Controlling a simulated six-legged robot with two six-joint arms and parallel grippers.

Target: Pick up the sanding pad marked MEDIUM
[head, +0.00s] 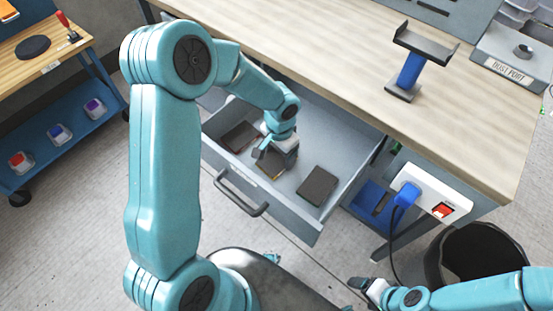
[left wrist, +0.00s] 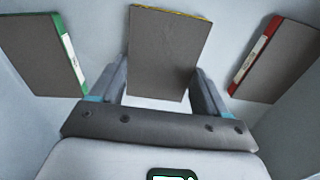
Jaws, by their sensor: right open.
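Three dark sanding pads lie in the open drawer (head: 228,174). In the left wrist view, one pad (left wrist: 52,64) has a green edge strip, the middle pad (left wrist: 166,55) has a thin yellow edge, and one (left wrist: 278,62) has a red edge strip. No word on them is legible, so I cannot tell which is MEDIUM. My left gripper (head: 270,160) is down in the drawer at the middle pad. Its fingers (left wrist: 160,90) are apart, one on each side of that pad, with a gap showing. My right gripper (head: 362,287) is open and empty outside the drawer.
The workbench top (head: 300,45) overhangs behind, with a blue-posted stand (head: 408,72). A power socket box (head: 432,195) and a black bin (head: 478,256) stand right. A wheeled cart (head: 50,110) is left.

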